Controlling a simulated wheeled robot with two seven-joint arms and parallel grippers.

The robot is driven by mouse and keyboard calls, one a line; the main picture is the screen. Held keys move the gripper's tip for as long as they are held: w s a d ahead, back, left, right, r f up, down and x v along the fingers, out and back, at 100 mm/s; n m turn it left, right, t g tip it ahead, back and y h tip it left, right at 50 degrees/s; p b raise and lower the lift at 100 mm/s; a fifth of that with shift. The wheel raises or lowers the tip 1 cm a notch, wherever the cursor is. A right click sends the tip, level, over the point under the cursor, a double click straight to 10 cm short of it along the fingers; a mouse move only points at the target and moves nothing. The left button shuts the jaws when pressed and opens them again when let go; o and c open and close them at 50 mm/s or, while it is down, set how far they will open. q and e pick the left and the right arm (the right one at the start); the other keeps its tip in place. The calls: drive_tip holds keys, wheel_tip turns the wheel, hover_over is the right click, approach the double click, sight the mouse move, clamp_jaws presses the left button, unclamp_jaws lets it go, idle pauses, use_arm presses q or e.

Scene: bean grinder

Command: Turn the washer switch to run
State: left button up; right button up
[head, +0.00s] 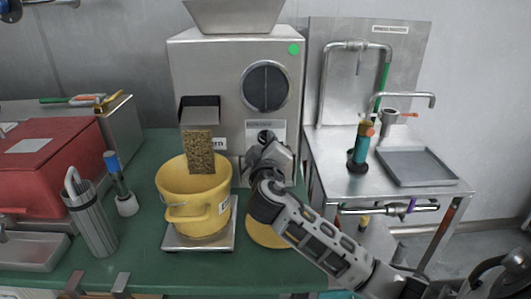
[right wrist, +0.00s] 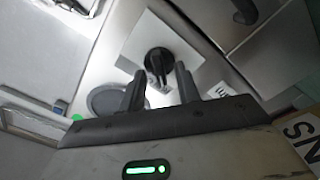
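The switch is a black rotary knob (head: 265,136) on a light labelled plate low on the front of the steel machine (head: 222,75). In the right wrist view the black knob (right wrist: 159,60) sits on its white plate, just beyond and between my fingertips. My right gripper (head: 267,152) is in front of the knob and hides part of the plate. In the right wrist view my right gripper (right wrist: 160,76) is open, one finger on each side of the knob's line; contact cannot be told. The label's wording is too small to read. My left gripper is not in view.
A yellow bucket (head: 193,190) stands on a scale (head: 201,240) below the grain chute (head: 199,150), left of my right arm. A steel sink stand (head: 385,160) is at the right. A red box (head: 50,150) and a utensil holder (head: 91,220) are at the left.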

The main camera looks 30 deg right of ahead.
use_arm(q)
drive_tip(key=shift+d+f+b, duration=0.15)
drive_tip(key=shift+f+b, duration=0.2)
drive_tip(key=shift+b, duration=0.5)
use_arm(e)
drive_tip(key=v, duration=1.5)
drive_tip(key=shift+s, duration=0.4)
drive_tip(key=shift+a, duration=0.15)
